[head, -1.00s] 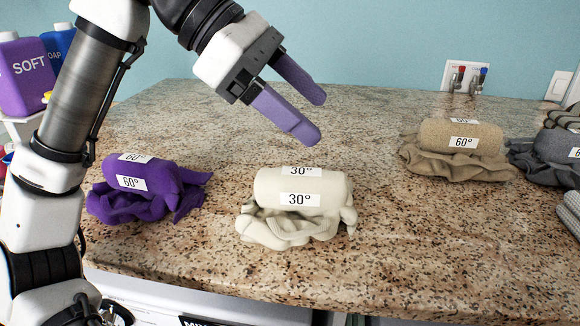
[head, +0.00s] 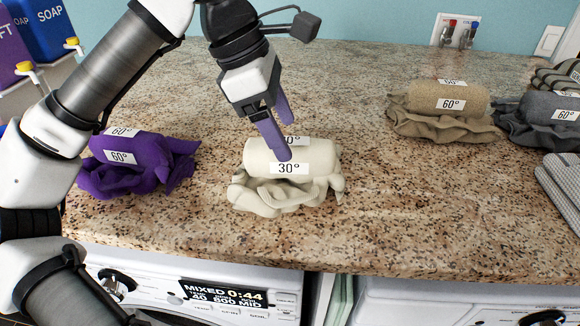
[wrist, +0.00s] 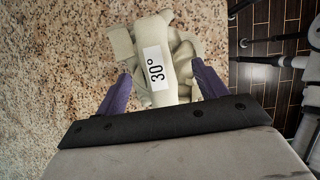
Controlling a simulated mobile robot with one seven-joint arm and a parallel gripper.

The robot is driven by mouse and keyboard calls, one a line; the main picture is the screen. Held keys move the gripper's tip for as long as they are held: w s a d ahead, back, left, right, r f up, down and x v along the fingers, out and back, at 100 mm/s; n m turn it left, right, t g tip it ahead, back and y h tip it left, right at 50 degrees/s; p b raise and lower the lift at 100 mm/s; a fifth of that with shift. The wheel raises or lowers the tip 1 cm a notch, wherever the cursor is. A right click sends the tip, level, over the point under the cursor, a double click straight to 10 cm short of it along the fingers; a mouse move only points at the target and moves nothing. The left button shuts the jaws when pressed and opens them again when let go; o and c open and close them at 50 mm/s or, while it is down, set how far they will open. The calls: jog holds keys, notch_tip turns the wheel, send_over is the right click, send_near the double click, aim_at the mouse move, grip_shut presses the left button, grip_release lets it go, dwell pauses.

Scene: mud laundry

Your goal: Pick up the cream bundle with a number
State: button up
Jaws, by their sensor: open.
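The cream bundle (head: 262,160) is a rolled cloth with loose folds around its base and labels reading 30°. It lies on the granite counter (head: 350,220), left of the middle in the head view. My gripper (head: 288,140) points down at it, its purple fingers overlapping the roll and partly covering a label. In the wrist view the cream bundle (wrist: 180,68) lies ahead, between the lines of the two open fingers (wrist: 160,92). The gripper is open and holds nothing. Whether a finger touches the cloth cannot be told.
A purple bundle (head: 140,160) marked 60° lies to the left, near my arm. A tan bundle (head: 425,100) marked 60° and a grey bundle (head: 540,110) lie to the right. Soap bottles (head: 45,30) stand at the back left. Washing machines (head: 200,285) sit below the counter edge.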

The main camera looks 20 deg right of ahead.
aim_at(289, 140)
jog(key=x, duration=0.1)
jog(key=p+x, duration=0.1)
jog(key=x, duration=0.2)
jog(key=shift+w+f+p, duration=0.2)
jog(key=shift+w+p, duration=0.1)
jog(key=shift+p, duration=0.1)
jog(key=shift+f, duration=0.15)
jog(key=shift+f+b, duration=0.25)
jog(key=shift+b, duration=0.25)
jog(key=c, duration=1.4)
